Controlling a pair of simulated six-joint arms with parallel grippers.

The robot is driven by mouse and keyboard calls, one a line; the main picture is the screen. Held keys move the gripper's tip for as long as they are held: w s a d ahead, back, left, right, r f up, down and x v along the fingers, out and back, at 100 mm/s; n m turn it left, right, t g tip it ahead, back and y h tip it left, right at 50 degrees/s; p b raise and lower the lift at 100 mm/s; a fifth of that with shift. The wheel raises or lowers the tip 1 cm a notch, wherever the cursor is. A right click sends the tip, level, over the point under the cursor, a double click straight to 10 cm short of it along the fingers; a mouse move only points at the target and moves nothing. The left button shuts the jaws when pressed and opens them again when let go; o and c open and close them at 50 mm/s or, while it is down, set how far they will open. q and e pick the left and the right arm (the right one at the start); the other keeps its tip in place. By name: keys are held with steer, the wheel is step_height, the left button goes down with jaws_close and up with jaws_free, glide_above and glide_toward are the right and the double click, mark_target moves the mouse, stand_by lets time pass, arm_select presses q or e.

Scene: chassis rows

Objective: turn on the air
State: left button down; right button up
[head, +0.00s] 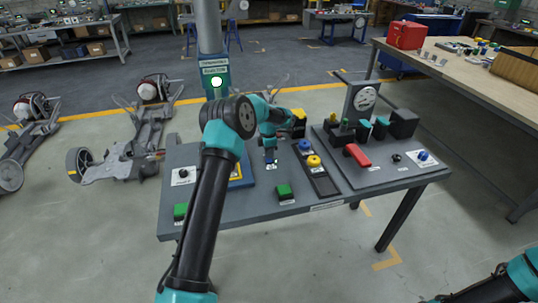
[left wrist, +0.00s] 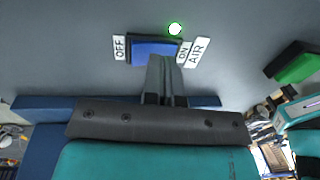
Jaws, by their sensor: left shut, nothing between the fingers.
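The air switch is a blue rocker (left wrist: 150,49) on the grey panel, between an OFF label (left wrist: 119,47) and ON and AIR labels (left wrist: 196,53) in the left wrist view. A small lamp (left wrist: 175,29) beside it glows green-white. My left gripper (left wrist: 166,62) is shut and empty, its fingertips over the ON end of the rocker. Whether they touch it, and which way the rocker tilts, I cannot tell. In the head view my left gripper (head: 270,160) points down at the bench top and hides most of the switch. My right gripper is out of view.
The grey bench (head: 236,214) also carries green buttons (head: 284,191), a yellow knob (head: 314,161), a red lever (head: 357,155), a gauge (head: 364,98) and a blue knob (head: 422,155).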

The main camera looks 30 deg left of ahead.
mark_target(270, 161)
arm_select(q)
step_height(270, 161, up, 13)
steer(key=s+d, duration=0.1)
steer(key=shift+r, duration=0.2)
steer(key=shift+s+d, duration=0.1)
stand_by(0.4)
